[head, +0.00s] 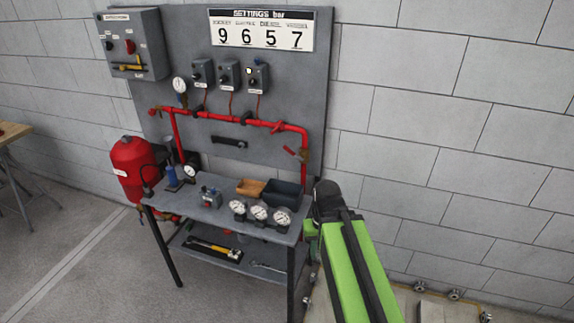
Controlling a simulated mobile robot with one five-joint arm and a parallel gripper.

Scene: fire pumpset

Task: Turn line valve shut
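A red pipe (212,116) runs across the grey panel and drops at both ends. A red lever (291,151) sticks out to the left at the right-hand drop, angled across the pipe; it may be the line valve, but I see no readable label. A red fitting (277,126) sits on the horizontal run. My green and black arm reaches up from the lower right, its dark end below and right of the lever, beside the table's right end and apart from the pipe. My gripper's fingers are hidden or too unclear to make out.
A grey table (175,204) stands before the panel with several gauges (260,212), a dark bin (282,193) and a tan bin (251,187). Its lower shelf holds tools. A red tank (134,167) stands left. Small fittings (454,295) lie low right.

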